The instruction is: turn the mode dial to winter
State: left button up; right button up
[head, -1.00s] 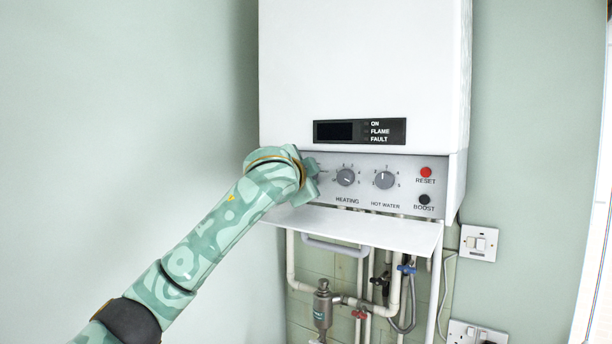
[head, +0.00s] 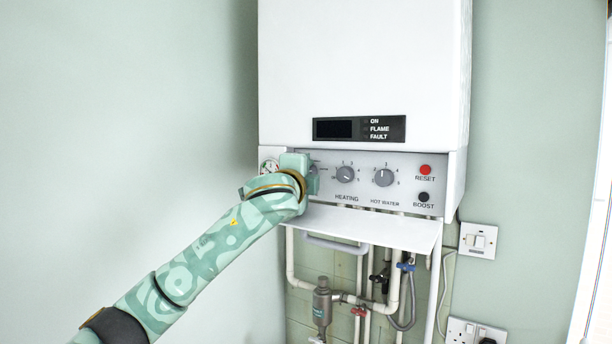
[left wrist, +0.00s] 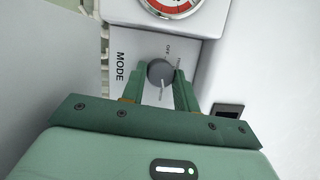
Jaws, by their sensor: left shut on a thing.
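The mode dial (left wrist: 160,72) is a round grey knob on the boiler's panel, beside the printed word MODE in the left wrist view. A small mark reading like OFF sits near its rim; I cannot make out a winter mark or where the dial points. My left gripper (left wrist: 158,86) is shut on the dial, its green fingers on either side of it. In the head view my left gripper (head: 312,174) is at the panel's left end and hides the dial. My right gripper is not in view.
The heating knob (head: 345,174) and hot water knob (head: 384,177) are just to the right, then the red reset button (head: 425,170) and black boost button (head: 424,197). A gauge (left wrist: 172,5) adjoins the dial. The lowered flap (head: 380,228) juts out below, above pipework.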

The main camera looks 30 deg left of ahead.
pick_arm(q)
jog(key=shift+d+f, duration=0.15)
jog(key=shift+f, duration=0.1)
jog(key=o, duration=1)
jog(key=shift+c, duration=0.2)
jog(key=shift+s+r, duration=0.2)
jog(key=shift+s, duration=0.1)
jog(key=shift+s+f+b, duration=0.2)
jog(key=shift+s+b, duration=0.15)
jog(key=s+d+b, duration=0.2)
jog(key=s+b, duration=0.3)
jog(key=s, duration=1)
jog(key=shift+s+d+f, duration=0.2)
jog(key=shift+d+f, duration=0.2)
jog(key=shift+f, duration=0.05)
jog(key=shift+f, duration=0.1)
